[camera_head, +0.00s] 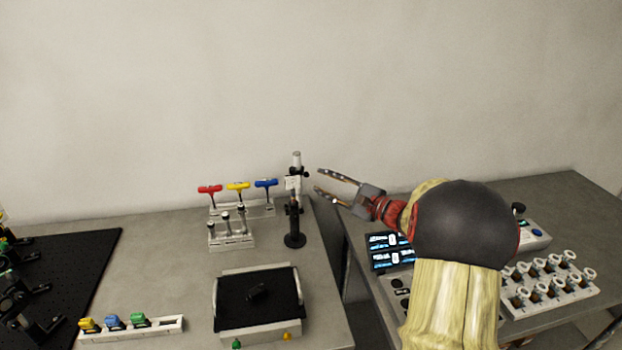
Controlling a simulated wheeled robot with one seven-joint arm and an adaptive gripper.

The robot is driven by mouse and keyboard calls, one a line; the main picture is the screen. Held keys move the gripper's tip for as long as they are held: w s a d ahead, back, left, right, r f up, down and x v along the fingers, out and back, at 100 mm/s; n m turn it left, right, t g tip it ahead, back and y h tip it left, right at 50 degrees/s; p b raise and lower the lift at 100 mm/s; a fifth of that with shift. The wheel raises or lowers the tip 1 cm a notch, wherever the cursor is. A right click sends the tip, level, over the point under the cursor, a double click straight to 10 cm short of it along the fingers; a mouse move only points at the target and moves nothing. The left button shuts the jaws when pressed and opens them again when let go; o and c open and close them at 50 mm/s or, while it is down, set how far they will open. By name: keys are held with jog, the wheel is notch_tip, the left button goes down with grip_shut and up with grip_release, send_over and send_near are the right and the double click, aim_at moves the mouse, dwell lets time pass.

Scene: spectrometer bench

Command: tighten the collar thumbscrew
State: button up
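A silver vertical post (296,160) with a collar-like clamp (292,184) stands at the back right of the left bench. A small dark knob (306,173) sticks out on the post's right side; I cannot tell if it is the collar thumbscrew.
Red, yellow and blue T-handled tools (238,186) stand in a rack left of the post. A black-topped tray (259,300) lies in front. A gap separates the left bench from the right bench, which holds lit displays (390,240) and a vial rack (550,298).

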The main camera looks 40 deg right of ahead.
aim_at(308, 175)
jog(key=b+x, duration=0.1)
jog(key=x, duration=0.4)
jog(key=c, duration=0.3)
jog(key=c, duration=0.4)
grip_shut()
